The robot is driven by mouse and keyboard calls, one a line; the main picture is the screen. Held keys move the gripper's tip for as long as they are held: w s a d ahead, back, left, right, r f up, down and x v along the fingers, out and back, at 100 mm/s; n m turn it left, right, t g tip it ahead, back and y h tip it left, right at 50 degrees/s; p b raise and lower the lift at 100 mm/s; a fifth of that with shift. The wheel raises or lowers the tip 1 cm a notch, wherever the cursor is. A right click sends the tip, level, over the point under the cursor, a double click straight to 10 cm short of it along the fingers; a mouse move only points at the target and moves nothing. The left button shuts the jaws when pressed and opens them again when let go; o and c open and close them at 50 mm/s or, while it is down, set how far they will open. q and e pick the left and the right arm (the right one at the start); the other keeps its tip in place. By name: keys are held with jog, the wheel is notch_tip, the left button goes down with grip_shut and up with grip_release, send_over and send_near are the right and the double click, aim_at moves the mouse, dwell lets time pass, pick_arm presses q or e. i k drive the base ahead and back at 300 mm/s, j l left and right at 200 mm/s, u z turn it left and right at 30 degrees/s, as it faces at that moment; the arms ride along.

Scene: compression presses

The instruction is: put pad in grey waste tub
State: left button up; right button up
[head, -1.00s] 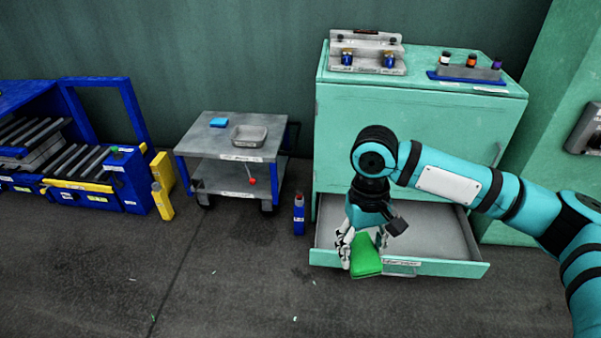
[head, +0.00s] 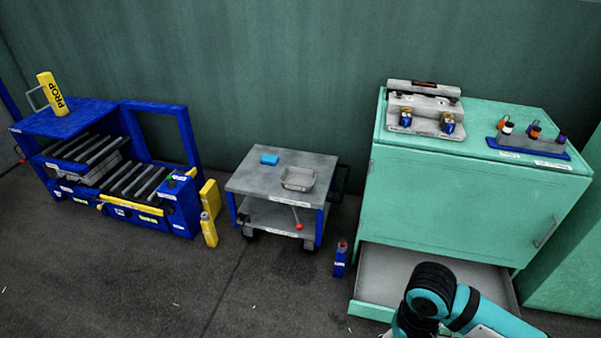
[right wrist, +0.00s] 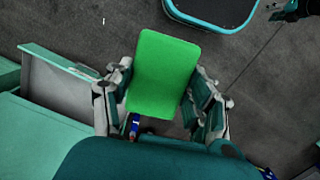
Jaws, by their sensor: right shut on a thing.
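The green pad (right wrist: 164,72) is held between the fingers of my right gripper (right wrist: 163,95) in the right wrist view. The fingers are shut on its two sides, and it hangs over grey floor. In the head view the pad and right gripper are out of frame; only part of my right arm (head: 432,300) shows at the bottom. A shallow grey tub (head: 298,178) sits on the top shelf of the grey cart (head: 240,185), left of the green cabinet; its label is too small to read. My left gripper is not in view.
The green cabinet (head: 460,205) has its lower drawer (head: 372,310) pulled out. A blue bottle (head: 341,260) stands on the floor between cart and cabinet. A blue block (head: 269,160) lies near the tub. A blue roller press (head: 110,170) stands at the left. Floor before the cart is clear.

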aim_at(299, 183)
jog(key=i+j+z, duration=0.1)
jog(key=i+j, duration=0.25)
jog(key=i+j+z, duration=0.1)
jog(key=i+j, duration=0.25)
jog(key=i+j+z, duration=0.1)
jog(key=i+j, duration=0.35)
jog(key=i+j+z, duration=0.1)
jog(key=i+j, duration=0.2)
jog(key=i+j+z, duration=0.1)
jog(key=i+j, duration=0.25)
jog(key=j, duration=0.2)
jog(key=i+j+z, duration=0.1)
jog(key=i+j, duration=0.2)
jog(key=j, duration=0.2)
